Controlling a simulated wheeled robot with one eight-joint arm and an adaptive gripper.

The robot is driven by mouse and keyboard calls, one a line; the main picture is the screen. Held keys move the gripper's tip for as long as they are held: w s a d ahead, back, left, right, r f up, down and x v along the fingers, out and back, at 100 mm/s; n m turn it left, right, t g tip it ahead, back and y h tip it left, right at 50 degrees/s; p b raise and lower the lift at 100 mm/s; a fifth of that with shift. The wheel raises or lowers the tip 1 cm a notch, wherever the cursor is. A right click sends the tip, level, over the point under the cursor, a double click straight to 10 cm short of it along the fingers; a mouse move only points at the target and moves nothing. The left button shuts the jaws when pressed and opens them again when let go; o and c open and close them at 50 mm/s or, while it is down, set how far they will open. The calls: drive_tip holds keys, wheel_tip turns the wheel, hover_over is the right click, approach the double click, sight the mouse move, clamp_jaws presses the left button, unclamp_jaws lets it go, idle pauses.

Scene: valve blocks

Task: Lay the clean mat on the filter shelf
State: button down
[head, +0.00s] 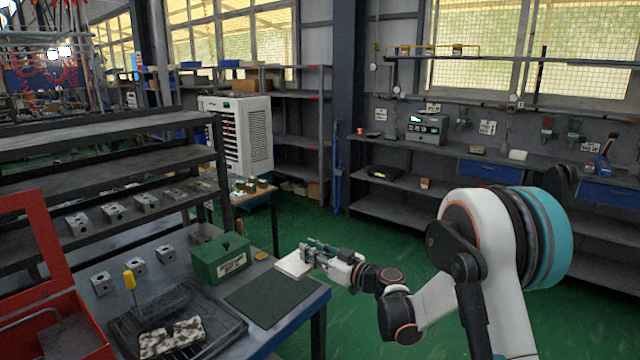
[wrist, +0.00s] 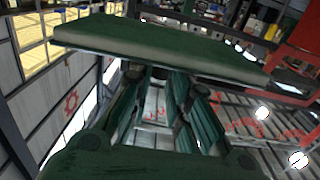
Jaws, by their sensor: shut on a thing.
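A pale, flat, square mat (head: 293,263) is at the tips of my gripper (head: 308,254), over the right end of the workbench beside a dark green pad. My gripper is shut on it. In the wrist view the mat (wrist: 155,50) spans across the top as a wide slab, in front of my gripper's fingers (wrist: 160,80). Whether the mat touches the bench cannot be told. A blotched black-and-white piece (head: 172,338) lies in a black tray (head: 232,335) on the bench. I cannot tell which shelf is the filter shelf.
The bench also holds a green box (head: 220,259), a yellow-handled tool (head: 130,280), metal blocks (head: 102,284) and a red case (head: 62,330). A dark shelf rack (head: 100,130) stands at left. Wall shelving (head: 390,210) runs along the back right. Green floor (head: 320,230) is clear between.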

drive_tip(key=shift+s+d+r+m+t+h, duration=0.15)
drive_tip(key=shift+d, duration=0.25)
drive_tip(key=shift+s+d+r+m+t+h, duration=0.1)
drive_tip(key=shift+s+d+m+t+h, duration=0.05)
drive_tip(key=shift+d, duration=0.2)
drive_tip(key=shift+d+f+t, duration=0.1)
drive_tip(key=shift+d+t, duration=0.15)
drive_tip(key=shift+t, duration=0.05)
drive_tip(key=s+d+r+m+t+h, duration=0.1)
drive_tip(key=s+d+m+t+h, duration=0.1)
drive_tip(key=d+h, duration=0.4)
drive_tip(key=s+d+r+m+t+h, duration=0.2)
drive_tip(key=d+m+h, duration=0.5)
drive_tip(key=d, duration=0.7)
drive_tip(key=s+t, duration=0.1)
drive_tip(key=s, duration=0.1)
drive_tip(key=shift+s+r+m, duration=0.2)
drive_tip(key=shift+s+m, duration=0.1)
drive_tip(key=shift+d, duration=0.1)
